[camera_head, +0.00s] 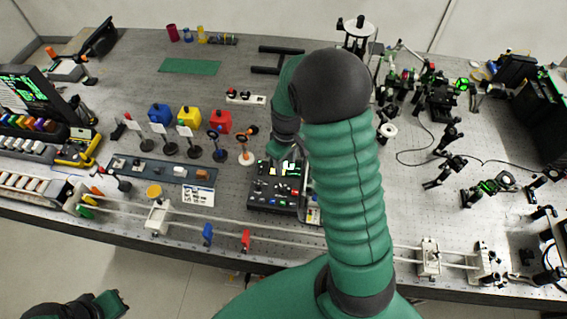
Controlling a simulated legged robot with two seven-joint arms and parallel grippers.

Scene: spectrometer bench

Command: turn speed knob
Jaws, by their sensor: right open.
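A dark control box (272,197) with lit green displays and several small coloured knobs and buttons sits near the front middle of the bench. I cannot tell which of these is the speed knob. My right gripper (287,165) is over the back part of this box, pointing down, and is open. Its fingertips are small in view, and I cannot tell whether they touch the panel. My right arm hides the area just right of the box. Part of my left arm's end (108,302) shows at the lower left, off the bench; its fingers are not clear.
A long rail (330,245) with blue and red holders runs along the front edge. Blue, yellow and red boxes (188,118) and several post-mounted optics stand left of the control box. Crowded optics (436,95) and cables fill the right. Bare bench lies around the green mat (190,66).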

